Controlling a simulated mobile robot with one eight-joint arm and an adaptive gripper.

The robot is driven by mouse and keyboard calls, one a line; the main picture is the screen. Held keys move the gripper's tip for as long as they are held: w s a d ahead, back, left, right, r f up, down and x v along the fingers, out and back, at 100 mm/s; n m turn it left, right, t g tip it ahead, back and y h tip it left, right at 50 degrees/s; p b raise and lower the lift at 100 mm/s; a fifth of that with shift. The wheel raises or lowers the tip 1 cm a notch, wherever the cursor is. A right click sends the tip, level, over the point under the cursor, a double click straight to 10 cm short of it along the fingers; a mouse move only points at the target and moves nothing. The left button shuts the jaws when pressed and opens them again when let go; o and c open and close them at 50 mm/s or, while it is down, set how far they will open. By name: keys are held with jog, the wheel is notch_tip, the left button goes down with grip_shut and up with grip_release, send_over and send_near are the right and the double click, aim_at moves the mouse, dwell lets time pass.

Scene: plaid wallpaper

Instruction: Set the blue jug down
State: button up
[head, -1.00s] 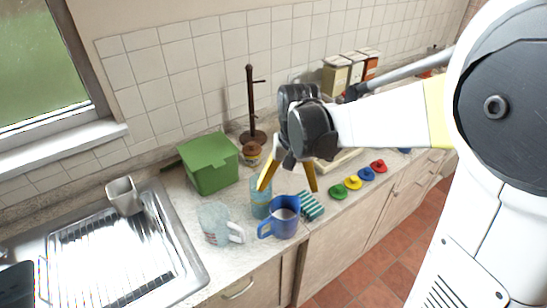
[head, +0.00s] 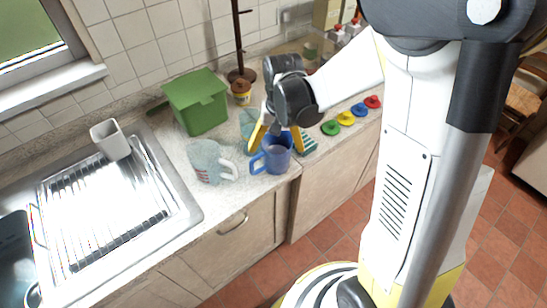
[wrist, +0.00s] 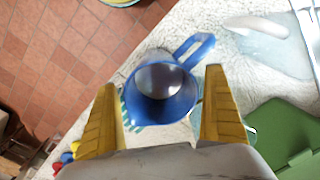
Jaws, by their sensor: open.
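The blue jug (head: 277,155) stands upright on the counter near its front edge, with its handle to the left in the head view. In the wrist view the jug (wrist: 160,106) is seen from above, its mouth open and its handle toward the upper right. My gripper (head: 276,142) is open above and just behind the jug in the head view. In the wrist view its two yellow fingers (wrist: 163,108) lie on either side of the jug, with a gap visible on each side. How far the fingertips are above the rim is hard to tell.
A glass mug (head: 207,163) stands left of the jug, a clear tumbler (head: 249,124) behind it, and a striped sponge (head: 308,144) to its right. A green box (head: 196,103) is at the back. Coloured knobs (head: 345,118) line the right. The sink drainer (head: 105,200) is left.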

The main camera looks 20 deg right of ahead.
jog(key=c, duration=1.4)
jog(key=shift+r, duration=0.1)
jog(key=shift+r, duration=0.15)
